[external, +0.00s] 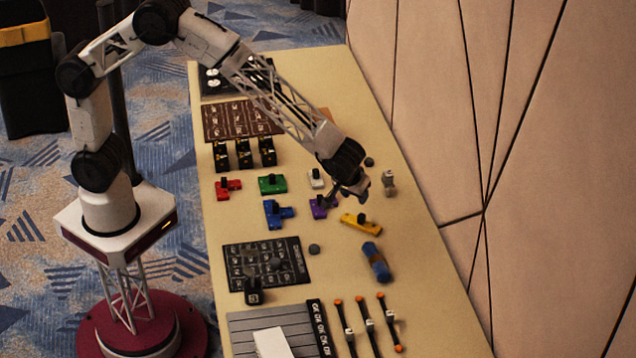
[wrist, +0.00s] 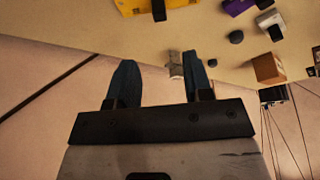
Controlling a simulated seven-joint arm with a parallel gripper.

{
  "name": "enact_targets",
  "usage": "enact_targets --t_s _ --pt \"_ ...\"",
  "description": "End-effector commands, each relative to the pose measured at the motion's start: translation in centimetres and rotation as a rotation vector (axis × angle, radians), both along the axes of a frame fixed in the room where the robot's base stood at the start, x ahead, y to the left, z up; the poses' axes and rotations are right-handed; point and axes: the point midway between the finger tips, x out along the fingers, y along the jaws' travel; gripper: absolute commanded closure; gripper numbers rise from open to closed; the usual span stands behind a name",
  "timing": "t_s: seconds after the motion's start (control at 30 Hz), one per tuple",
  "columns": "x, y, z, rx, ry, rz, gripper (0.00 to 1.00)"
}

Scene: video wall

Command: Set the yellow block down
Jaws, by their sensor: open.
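The yellow block (external: 361,226) lies on the beige table, with a dark knob on its top. It also shows at the top edge of the wrist view (wrist: 183,3), partly cut off. My gripper (external: 348,197) is above the table, a little behind the yellow block and apart from it. In the wrist view, the two dark fingers of my gripper (wrist: 162,66) are spread with nothing held between them. A small grey object (wrist: 175,66) appears beyond the gap between the fingers.
A purple block (external: 321,207) is close to the left of my gripper. Blue (external: 276,214), green (external: 272,185) and white (external: 315,179) blocks lie farther left. A blue cylinder (external: 376,262) lies in front of the yellow block. A panelled wall (external: 530,150) stands beyond the table's right edge.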

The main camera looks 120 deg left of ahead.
Motion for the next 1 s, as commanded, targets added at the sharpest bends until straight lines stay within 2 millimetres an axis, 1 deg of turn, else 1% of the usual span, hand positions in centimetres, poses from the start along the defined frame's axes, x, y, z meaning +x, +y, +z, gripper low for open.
enact_targets --t_s 0.13,0.27,0.37,0.47,0.5,0.57,0.6,0.7,0.77,0.9,0.97,1.0 --pt "-0.1 -0.3 0.4 -0.001 0.001 -0.008 0.54" --pt "-0.6 -1.3 1.8 -0.007 0.006 -0.042 0.54" --pt "-1.4 -2.9 3.8 -0.015 0.015 -0.092 0.54" --pt "-2.7 -5.1 6.5 -0.027 0.030 -0.166 0.54" --pt "-3.3 -6.1 7.7 -0.033 0.035 -0.200 0.54" --pt "-4.6 -7.7 9.5 -0.042 0.047 -0.257 0.54" --pt "-5.4 -8.9 10.7 -0.049 0.052 -0.296 0.54" --pt "-7.9 -11.8 13.6 -0.064 0.070 -0.401 0.54" --pt "-9.5 -13.5 15.2 -0.074 0.078 -0.463 0.54" --pt "-13.6 -17.2 18.6 -0.091 0.096 -0.612 0.54" --pt "-15.5 -18.8 19.8 -0.099 0.102 -0.677 0.54" --pt "-16.8 -19.8 20.6 -0.104 0.106 -0.720 0.54"
